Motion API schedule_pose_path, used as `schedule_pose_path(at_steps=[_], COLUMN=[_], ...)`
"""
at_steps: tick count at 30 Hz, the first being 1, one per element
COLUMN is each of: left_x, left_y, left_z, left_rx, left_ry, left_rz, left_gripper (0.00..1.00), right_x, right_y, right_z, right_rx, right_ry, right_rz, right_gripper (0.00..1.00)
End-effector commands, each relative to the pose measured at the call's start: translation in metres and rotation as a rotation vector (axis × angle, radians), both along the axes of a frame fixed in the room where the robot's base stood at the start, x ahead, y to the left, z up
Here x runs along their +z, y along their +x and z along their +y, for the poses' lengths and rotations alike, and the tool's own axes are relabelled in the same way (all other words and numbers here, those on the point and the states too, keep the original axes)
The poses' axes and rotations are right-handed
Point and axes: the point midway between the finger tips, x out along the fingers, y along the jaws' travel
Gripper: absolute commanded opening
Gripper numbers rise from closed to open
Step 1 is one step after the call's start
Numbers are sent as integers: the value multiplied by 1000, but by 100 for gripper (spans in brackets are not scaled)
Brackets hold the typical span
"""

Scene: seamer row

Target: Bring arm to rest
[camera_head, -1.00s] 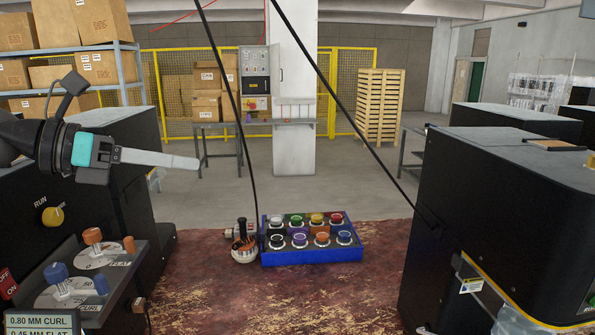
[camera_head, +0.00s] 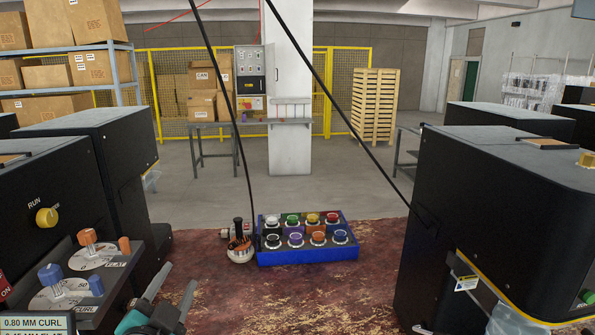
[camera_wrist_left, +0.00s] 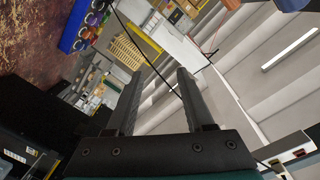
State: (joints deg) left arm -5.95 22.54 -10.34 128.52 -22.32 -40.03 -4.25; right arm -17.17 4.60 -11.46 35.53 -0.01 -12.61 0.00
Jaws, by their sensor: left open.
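My left gripper (camera_head: 170,291) shows at the bottom of the head view, left of centre, in front of the left machine's dials. Its two fingers point up and away, are spread apart, and hold nothing. In the left wrist view the two fingers (camera_wrist_left: 158,98) also stand apart with only the distant room between them. My right gripper is not in view.
A blue tray (camera_head: 310,258) of several coloured round pieces stands on the worn red surface (camera_head: 250,300), beside a small dark-handled tool (camera_head: 239,243). Black machines stand at left (camera_head: 50,185) and right (camera_head: 500,200). Black cables hang in front. The red surface's near middle is clear.

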Motion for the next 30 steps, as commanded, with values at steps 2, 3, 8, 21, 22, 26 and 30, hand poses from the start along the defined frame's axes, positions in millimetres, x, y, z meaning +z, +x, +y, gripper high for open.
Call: schedule_pose_path(at_steps=[2,3,8,21,22,26,30], left_x=[-49,-72,-145,-236,-244,-282,-331], left_y=[-28,-44,-117,-253,-251,-247,-246], left_z=[2,1,-9,-45,-45,-46,-47], left_rx=[64,96,202,338,338,340,345], left_ry=[-119,-175,-349,-551,-549,-545,-539], left_rz=[183,276,617,1162,1164,1176,1195], left_gripper=[53,53,53,53,53,53,53], right_x=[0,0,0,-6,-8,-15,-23], right_y=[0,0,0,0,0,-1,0], right_z=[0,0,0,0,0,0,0], right_rx=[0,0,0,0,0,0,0], right_ry=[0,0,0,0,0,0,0], right_rz=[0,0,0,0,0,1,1], right_gripper=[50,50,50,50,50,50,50])
